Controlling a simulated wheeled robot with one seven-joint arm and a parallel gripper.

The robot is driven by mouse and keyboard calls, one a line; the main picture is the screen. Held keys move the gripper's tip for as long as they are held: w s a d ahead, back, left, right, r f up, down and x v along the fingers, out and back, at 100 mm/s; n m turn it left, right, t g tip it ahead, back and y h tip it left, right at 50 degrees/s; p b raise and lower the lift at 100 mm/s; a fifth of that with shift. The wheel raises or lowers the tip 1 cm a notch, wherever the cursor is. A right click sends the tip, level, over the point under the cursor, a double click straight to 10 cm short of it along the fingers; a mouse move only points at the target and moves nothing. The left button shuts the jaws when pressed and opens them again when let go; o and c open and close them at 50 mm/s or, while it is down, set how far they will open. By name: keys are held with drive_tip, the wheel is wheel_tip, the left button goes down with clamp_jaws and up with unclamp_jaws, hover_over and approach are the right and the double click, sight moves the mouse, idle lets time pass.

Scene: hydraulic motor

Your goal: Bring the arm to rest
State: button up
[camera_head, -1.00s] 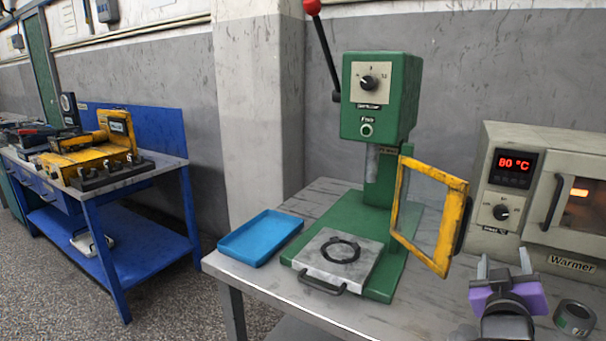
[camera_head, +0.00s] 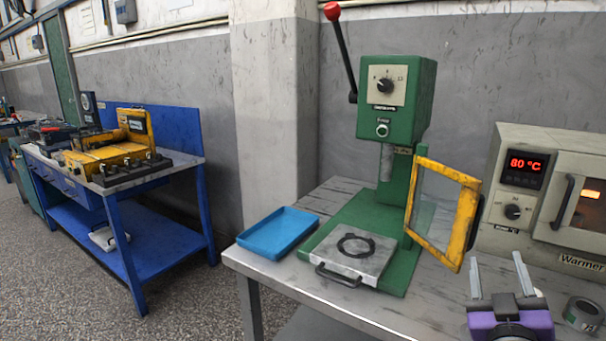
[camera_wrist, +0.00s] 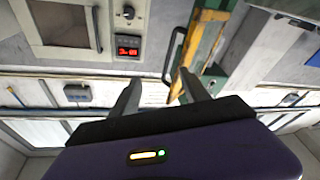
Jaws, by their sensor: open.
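My gripper (camera_head: 499,277) is at the lower right of the head view, in front of the warmer. Its two grey fingers stand apart and point up, with nothing between them. The purple gripper body (camera_head: 510,322) is cut by the lower edge of the head view. In the wrist view the fingers of my gripper (camera_wrist: 162,95) are also apart and empty. The wrist picture looks upside down, with the warmer and the yellow guard in its upper part.
A green press (camera_head: 396,110) with an open yellow-framed guard (camera_head: 467,222) stands left of my gripper. The warmer (camera_head: 510,212) shows 80 °C. A blue tray (camera_head: 275,236) lies left of the press. A grey ring (camera_head: 583,313) lies right of my gripper. A blue bench (camera_head: 150,241) stands farther left.

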drive_tip(key=s+a+f+n+y+p, duration=0.1)
drive_tip(key=s+a+f+y+p, duration=0.15)
drive_tip(key=s+a, duration=0.4)
drive_tip(key=s+a+f+y+p, duration=0.2)
drive_tip(key=s+a+f+y, duration=0.15)
drive_tip(key=s, duration=0.65)
drive_tip(key=s+a+f+g+y+p, duration=0.1)
drive_tip(key=s+a+g+p, duration=0.1)
drive_tip(key=s, duration=1)
drive_tip(key=s+a+m+g+p, duration=0.1)
drive_tip(key=s+a+g+p, duration=0.1)
drive_tip(key=s, duration=1.1)
drive_tip(key=shift+a+f+y+p, duration=0.4)
drive_tip(key=shift+a+p, duration=0.4)
drive_tip(key=shift+a, duration=0.2)
